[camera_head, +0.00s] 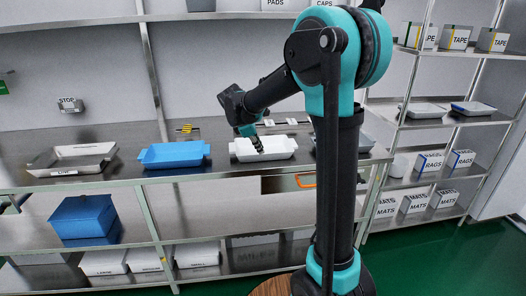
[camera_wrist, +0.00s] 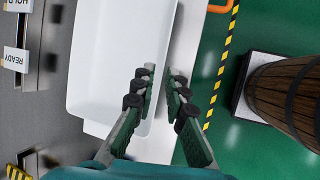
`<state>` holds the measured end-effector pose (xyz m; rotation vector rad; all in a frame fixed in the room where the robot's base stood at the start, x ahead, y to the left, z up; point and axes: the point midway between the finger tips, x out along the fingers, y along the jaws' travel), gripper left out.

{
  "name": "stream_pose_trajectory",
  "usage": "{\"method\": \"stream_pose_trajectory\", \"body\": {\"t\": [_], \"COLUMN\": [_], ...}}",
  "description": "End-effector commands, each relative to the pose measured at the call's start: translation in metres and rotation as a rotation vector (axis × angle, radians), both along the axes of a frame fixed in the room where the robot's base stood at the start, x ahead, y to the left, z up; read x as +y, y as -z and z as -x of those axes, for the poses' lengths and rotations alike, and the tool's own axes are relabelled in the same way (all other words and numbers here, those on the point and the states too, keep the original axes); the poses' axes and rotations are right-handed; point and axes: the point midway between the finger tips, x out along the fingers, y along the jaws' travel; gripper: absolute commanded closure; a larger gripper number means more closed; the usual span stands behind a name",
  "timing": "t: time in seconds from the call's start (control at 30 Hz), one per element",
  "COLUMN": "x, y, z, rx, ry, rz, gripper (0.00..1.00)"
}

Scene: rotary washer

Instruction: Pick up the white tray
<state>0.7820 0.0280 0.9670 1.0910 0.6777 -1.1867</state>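The white tray (camera_head: 279,146) sits on the metal counter, right of the blue tray. In the wrist view the white tray (camera_wrist: 110,60) fills the upper left, seen from above, and looks empty. My gripper (camera_head: 257,146) is down at the tray. In the wrist view my gripper (camera_wrist: 161,70) is open, its two dark green fingers a short gap apart. The left finger is over the inside of the tray and the right finger is outside, with the tray's right-hand wall between them. I cannot tell whether either finger touches the wall.
A blue tray (camera_head: 174,155) and a grey metal tray (camera_head: 73,159) stand to the left on the counter. Yellow-black floor tape (camera_wrist: 222,75) and a wooden barrel (camera_wrist: 285,92) lie right of the counter edge. An orange handle (camera_head: 305,181) is below the counter.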

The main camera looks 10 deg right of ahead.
Motion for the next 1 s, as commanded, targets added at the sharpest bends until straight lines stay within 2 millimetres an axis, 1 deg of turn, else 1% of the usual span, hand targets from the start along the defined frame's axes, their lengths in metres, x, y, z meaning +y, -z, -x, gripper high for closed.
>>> {"method": "stream_pose_trajectory", "body": {"t": [0.17, 0.4, 0.5, 0.6, 0.8, 0.9, 1.0], "x": [-0.004, -0.017, -0.02, -0.021, -0.021, -0.021, -0.021], "y": [0.009, 0.039, 0.048, 0.051, 0.052, 0.051, 0.051], "z": [-0.002, -0.009, -0.012, -0.012, -0.012, -0.013, -0.013], "rx": [0.0, -0.001, 0.0, 0.0, 0.0, 0.0, 0.0], "ry": [0.0, 0.002, 0.001, 0.0, 0.0, 0.0, 0.0], "rz": [0.0, -0.001, -0.001, -0.001, -0.001, -0.001, -0.001], "gripper": [0.87, 0.87, 0.87, 0.87, 0.87, 1.0, 1.0]}}
